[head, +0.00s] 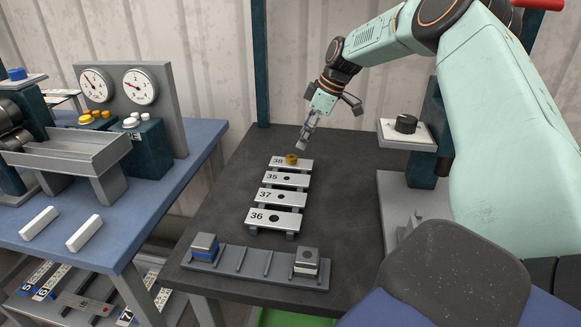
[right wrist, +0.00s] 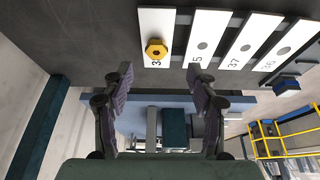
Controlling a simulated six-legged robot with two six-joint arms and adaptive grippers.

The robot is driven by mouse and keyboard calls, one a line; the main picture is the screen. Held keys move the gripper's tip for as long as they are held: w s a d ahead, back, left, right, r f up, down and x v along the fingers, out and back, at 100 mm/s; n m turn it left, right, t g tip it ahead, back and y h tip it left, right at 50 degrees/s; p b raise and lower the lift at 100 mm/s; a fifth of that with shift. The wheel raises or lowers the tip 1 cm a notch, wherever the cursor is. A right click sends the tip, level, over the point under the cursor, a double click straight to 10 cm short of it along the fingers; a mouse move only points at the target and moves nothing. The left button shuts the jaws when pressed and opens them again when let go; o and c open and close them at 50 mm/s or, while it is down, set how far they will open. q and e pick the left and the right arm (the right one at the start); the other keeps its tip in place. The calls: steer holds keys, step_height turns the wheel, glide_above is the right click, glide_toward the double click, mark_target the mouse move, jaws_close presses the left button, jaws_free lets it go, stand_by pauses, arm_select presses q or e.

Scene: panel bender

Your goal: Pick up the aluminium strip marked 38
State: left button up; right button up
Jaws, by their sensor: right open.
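The aluminium strip marked 38 (head: 304,164) is the farthest of a row of pale strips on the dark table. A brass hexagonal piece (head: 291,159) sits on it. In the right wrist view the strip (right wrist: 157,22) stands at the top centre, with the brass piece (right wrist: 156,49) near its lower end. My right gripper (head: 302,147) is open and empty, just beyond strip 38 and apart from it. In the right wrist view its fingers (right wrist: 160,73) are spread below the strip's end. My left gripper is not in view.
Strips 35 (head: 300,180), 37 (head: 296,197) and 36 (head: 288,218) lie nearer, on raised supports. A grey slotted rack (head: 240,262) with two blocks stands at the table's front. A blue bench (head: 100,235) with gauges is left. The dark table (head: 345,180) right of the strips is clear.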

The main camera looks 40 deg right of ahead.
mark_target(295, 157)
steer(key=shift+a+f, duration=0.25)
steer(key=shift+f, duration=0.05)
steer(key=f, duration=0.1)
steer(key=w+f, duration=0.1)
steer(key=f, duration=0.1)
steer(key=shift+w+d+f+b, duration=0.15)
steer(key=shift+d+f+b, duration=0.25)
steer(key=shift+w+a+f+b, duration=0.2)
steer(key=shift+a+f, duration=0.1)
steer(key=shift+f, duration=0.2)
steer(key=shift+w+a+f+b, duration=0.1)
steer(key=shift+w+a+f, duration=0.15)
steer(key=shift+f, duration=0.25)
steer(key=shift+a+f, duration=0.25)
steer(key=shift+a, duration=0.25)
steer(key=shift+w+d+f, duration=0.2)
steer(key=shift+d+f, duration=0.2)
steer(key=shift+d, duration=0.05)
steer(key=shift+a+r, duration=0.25)
steer(key=shift+a, duration=0.05)
steer(key=c, duration=0.4)
steer(key=shift+c, duration=0.9)
steer(key=shift+d+f, duration=0.15)
steer(key=shift+d, duration=0.05)
steer(key=c, duration=0.3)
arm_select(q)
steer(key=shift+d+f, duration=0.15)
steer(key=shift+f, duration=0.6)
arm_select(e)
steer(key=shift+c, duration=0.4)
